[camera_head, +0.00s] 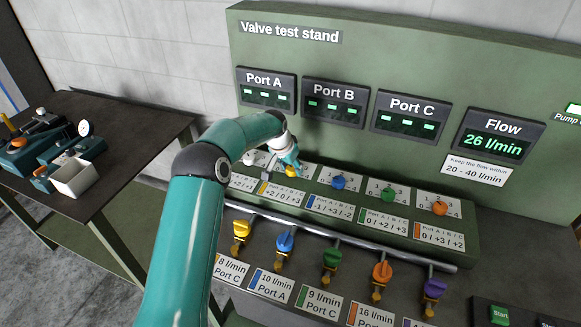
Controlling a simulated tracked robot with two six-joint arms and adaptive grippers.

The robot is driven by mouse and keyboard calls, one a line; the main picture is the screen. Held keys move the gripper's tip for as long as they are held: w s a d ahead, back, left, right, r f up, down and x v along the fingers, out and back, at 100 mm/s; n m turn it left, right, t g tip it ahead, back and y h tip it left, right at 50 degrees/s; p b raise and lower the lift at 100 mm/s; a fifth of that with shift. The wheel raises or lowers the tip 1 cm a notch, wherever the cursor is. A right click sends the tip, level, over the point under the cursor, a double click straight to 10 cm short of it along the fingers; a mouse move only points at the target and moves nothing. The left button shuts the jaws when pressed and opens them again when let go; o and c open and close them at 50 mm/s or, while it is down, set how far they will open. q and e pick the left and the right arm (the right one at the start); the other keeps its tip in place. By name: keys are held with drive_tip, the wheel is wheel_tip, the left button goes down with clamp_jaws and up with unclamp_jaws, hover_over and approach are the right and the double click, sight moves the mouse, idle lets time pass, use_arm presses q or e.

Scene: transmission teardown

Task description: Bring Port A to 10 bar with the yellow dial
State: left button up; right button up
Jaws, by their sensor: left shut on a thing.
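The yellow dial (291,171) sits on the sloped panel of the valve test stand, above a label with a yellow mark. My left gripper (290,162) reaches down over it from above and is shut on it, covering its top. The Port A display (266,92) shows three green dashes rather than a number. The Port B (335,103) and Port C (410,117) displays show dashes as well. My right gripper is not in view.
Blue (339,182), green (389,195) and orange (440,208) dials sit to the right. Several coloured valve levers line the pipe (345,240) in front. The Flow display (494,141) reads 26 l/min. A dark table (120,125) with tools stands at left.

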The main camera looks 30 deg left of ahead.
use_arm(q)
drive_tip(key=shift+m+h, duration=0.3)
drive_tip(key=shift+m, duration=0.6)
drive_tip(key=o, duration=1.1)
drive_tip(key=shift+r, duration=0.1)
drive_tip(key=v, duration=1.1)
drive_tip(key=shift+r, duration=0.3)
drive_tip(key=shift+s+a, duration=0.1)
drive_tip(key=shift+s, duration=0.1)
